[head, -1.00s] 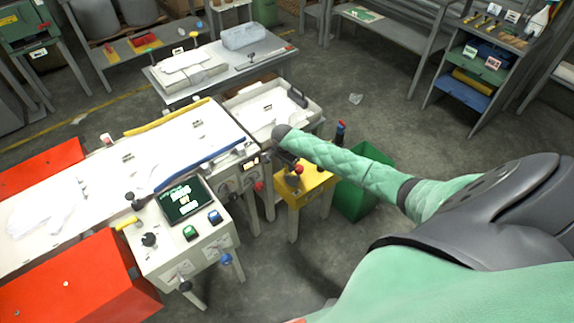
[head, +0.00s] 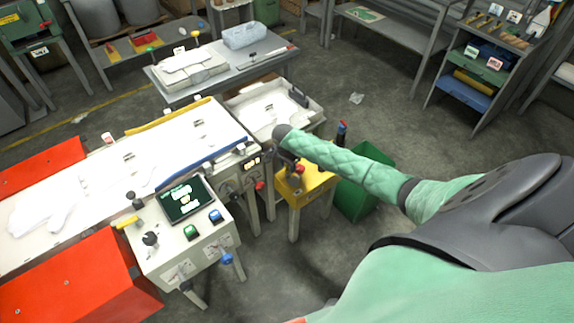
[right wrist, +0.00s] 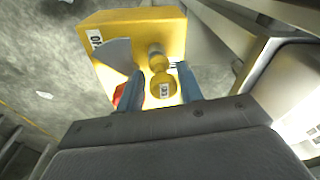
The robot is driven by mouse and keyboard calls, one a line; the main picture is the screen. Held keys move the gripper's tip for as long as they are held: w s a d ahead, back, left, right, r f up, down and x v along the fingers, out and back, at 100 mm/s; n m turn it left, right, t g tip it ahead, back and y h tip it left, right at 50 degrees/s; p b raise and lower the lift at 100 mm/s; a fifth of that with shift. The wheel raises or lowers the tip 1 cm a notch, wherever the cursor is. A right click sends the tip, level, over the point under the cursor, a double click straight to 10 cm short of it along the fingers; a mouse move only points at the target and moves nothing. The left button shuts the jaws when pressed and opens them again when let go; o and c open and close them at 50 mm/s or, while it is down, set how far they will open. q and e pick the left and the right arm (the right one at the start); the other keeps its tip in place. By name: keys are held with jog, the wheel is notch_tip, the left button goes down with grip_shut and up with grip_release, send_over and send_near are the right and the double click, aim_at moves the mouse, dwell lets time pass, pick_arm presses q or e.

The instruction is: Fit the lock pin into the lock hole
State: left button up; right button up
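My right gripper (head: 290,168) hangs over a small yellow stand (head: 314,186) in the head view. In the right wrist view its two blue fingers (right wrist: 160,84) are apart, one on each side of a yellow pin-like piece (right wrist: 163,88) with a round end and a small label. Dark gaps seem to show between this piece and the fingers; contact is not clear. Behind it is the labelled yellow block (right wrist: 140,22). No lock hole can be made out; the gripper and pin may hide it. My left gripper is out of view.
A white console (head: 170,262) with a screen and coloured buttons is left of the stand. A long white worktable (head: 110,190) lies behind it. A green bin (head: 360,195) stands close on the right. A grey plate (right wrist: 112,55) flanks the yellow block. Open floor lies right.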

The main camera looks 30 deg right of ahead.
jog(key=shift+s+r+b, duration=0.15)
jog(key=shift+s+b, duration=0.05)
jog(key=shift+b, duration=0.1)
jog(key=r, duration=0.2)
jog(key=r+b, duration=0.1)
jog(key=r, duration=0.3)
jog(key=shift+a+r+b, duration=0.3)
jog(key=shift+r, duration=0.1)
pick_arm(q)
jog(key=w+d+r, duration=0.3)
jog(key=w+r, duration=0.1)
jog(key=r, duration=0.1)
pick_arm(e)
jog(key=shift+w+a+r, duration=0.1)
jog(key=shift+r, duration=0.15)
